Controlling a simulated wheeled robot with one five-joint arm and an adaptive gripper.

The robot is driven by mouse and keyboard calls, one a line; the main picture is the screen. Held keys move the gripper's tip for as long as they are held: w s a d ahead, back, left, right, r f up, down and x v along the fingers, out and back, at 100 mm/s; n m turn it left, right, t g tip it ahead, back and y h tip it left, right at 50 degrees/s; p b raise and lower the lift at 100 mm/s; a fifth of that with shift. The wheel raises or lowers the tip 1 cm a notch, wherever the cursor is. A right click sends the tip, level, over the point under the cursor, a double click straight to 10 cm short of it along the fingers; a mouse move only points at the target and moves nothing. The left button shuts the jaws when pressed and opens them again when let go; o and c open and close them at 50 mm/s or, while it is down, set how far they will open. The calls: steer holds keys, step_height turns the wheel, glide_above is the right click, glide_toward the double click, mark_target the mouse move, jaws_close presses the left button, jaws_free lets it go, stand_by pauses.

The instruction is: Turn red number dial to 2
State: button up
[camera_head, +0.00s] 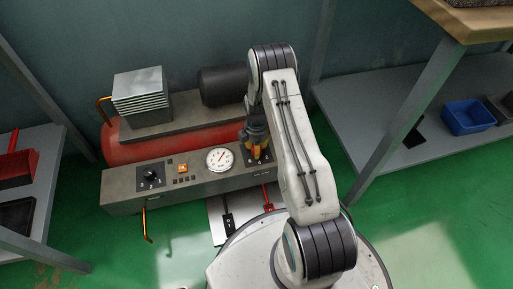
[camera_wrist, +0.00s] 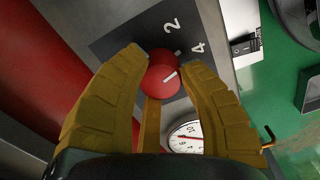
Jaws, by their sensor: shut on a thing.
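The red number dial (camera_wrist: 158,80) sits on a dark plate in the wrist view, with the numerals 2 (camera_wrist: 172,25) and 4 (camera_wrist: 197,47) printed beside it. A white line on the dial points up and right, roughly toward the 4. My gripper (camera_wrist: 162,60) has its yellow fingers around the dial and is shut on it. In the head view my gripper (camera_head: 257,150) reaches down to the right end of the control panel (camera_head: 120,194), and the dial is hidden behind it.
The panel also carries a black knob (camera_head: 150,178), an orange switch (camera_head: 182,168) and a round white gauge (camera_head: 219,160). A red tank (camera_head: 125,145) lies behind it. Shelves stand at left and right, with a blue bin (camera_head: 467,117) at right.

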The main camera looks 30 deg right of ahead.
steer(key=n, duration=0.6)
steer(key=shift+s+f+n, duration=0.1)
steer(key=shift+f+n, duration=0.05)
steer(key=shift+n, duration=0.15)
stand_by(0.4)
steer(key=o, duration=1.2)
step_height(320, 180, up, 12)
stand_by(0.6)
